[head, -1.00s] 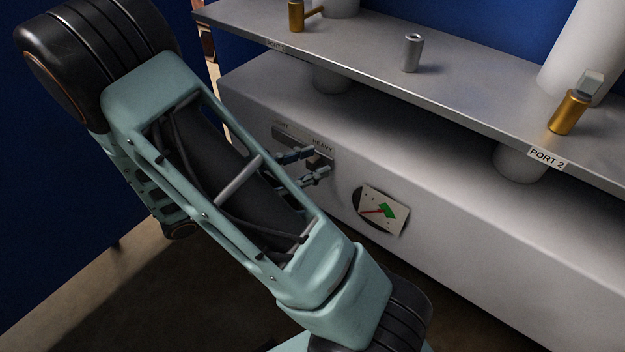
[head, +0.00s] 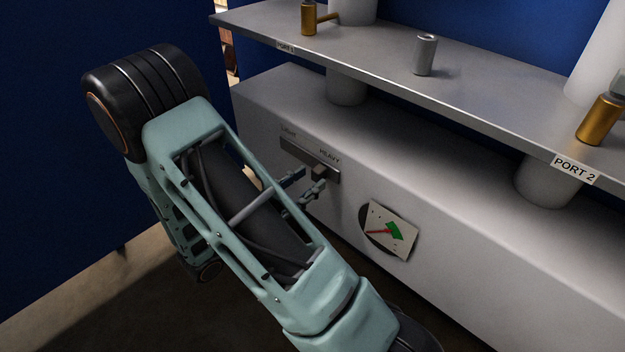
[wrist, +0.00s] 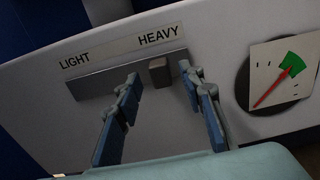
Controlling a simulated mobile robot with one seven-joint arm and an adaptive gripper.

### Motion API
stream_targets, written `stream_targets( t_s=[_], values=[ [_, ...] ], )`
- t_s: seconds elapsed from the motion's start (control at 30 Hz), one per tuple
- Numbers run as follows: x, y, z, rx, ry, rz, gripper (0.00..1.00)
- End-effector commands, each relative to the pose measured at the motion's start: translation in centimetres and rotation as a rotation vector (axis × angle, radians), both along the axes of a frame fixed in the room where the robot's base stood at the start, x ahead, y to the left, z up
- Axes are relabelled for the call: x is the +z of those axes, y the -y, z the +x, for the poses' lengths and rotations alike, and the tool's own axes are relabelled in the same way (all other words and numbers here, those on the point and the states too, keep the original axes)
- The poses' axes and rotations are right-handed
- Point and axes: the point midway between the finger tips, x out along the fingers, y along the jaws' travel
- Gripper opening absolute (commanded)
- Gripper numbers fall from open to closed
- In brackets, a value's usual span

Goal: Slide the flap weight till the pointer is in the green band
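The flap weight is a small grey block (wrist: 160,71) on a dark bar (wrist: 95,86) below the labels LIGHT and HEAVY. The block sits towards the HEAVY end. It also shows in the head view (head: 318,171). My gripper (wrist: 159,75) is open, with one fingertip to each side of the block in the wrist view. Gaps show on both sides; I cannot tell its exact depth from the panel. The dial (wrist: 280,80) is to the right. Its red pointer (wrist: 270,90) has its upper end at the lower-left edge of the green band (wrist: 293,66).
A metal shelf (head: 470,108) overhangs the panel box (head: 440,190). It carries a brass fitting (head: 309,18), a grey cylinder (head: 425,55) and another brass fitting (head: 600,118) above the label PORT 2. Blue walls stand behind and left.

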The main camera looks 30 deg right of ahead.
Motion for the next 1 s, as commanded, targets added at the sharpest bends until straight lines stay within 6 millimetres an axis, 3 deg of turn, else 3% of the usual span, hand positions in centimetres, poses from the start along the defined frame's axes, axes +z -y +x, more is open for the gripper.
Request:
stream_targets(
  t_s=[0.2,0.53,0.83,1.0],
  values=[
    [-0.1,2.0,0.7,-0.001,0.000,0.000,0.36],
    [0.0,2.3,0.8,0.000,-0.001,0.000,0.35],
    [0.0,2.3,0.8,0.000,-0.001,0.000,0.02],
    [0.0,2.3,0.8,0.001,-0.001,0.000,0.00]
  ],
)
